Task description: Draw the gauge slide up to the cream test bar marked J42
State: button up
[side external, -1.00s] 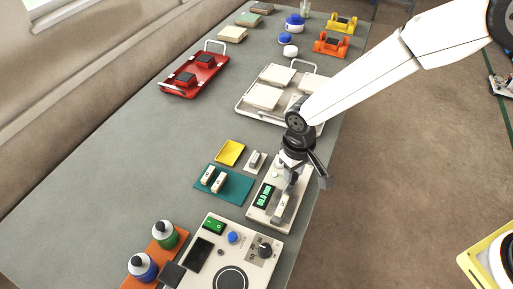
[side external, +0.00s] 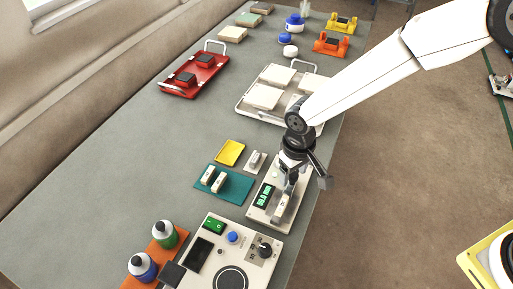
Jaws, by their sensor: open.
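The gauge (side external: 257,216) is a cream instrument with a green-lit display (side external: 264,195) near the table's right edge. A cream bar (side external: 282,205) lies along its right side; its marking is too small to read, and I cannot tell the slide apart from the parts beside it. My gripper (side external: 291,181) is open, pointing down over the far end of the gauge, close to this bar. It hides part of the gauge, and I cannot tell whether it touches anything. Two more cream bars (side external: 208,176) (side external: 219,185) rest on a teal mat (side external: 237,189) to the left.
A yellow tray (side external: 229,152) and a small pale block (side external: 255,161) lie beyond the teal mat. A white tray (side external: 245,108) and red tray (side external: 190,87) are farther back. The table's left part is clear.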

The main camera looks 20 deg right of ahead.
aim_at(297, 173)
jog(key=shift+r, duration=0.15)
jog(key=shift+r, duration=2.85)
jog(key=shift+d, duration=0.15)
jog(key=shift+d+r, duration=0.15)
jog(key=shift+d, duration=0.25)
jog(key=s+d+r+m+t, duration=0.1)
jog(key=s+d, duration=0.4)
jog(key=d, duration=0.6)
jog(key=s+d+r+m+t, duration=0.1)
jog(key=s+d, duration=0.4)
jog(key=d, duration=0.6)
jog(key=shift+s+d+r+m+t, duration=0.3)
jog(key=shift+s+r+m, duration=0.15)
jog(key=shift+r, duration=0.55)
jog(key=shift+w, duration=0.1)
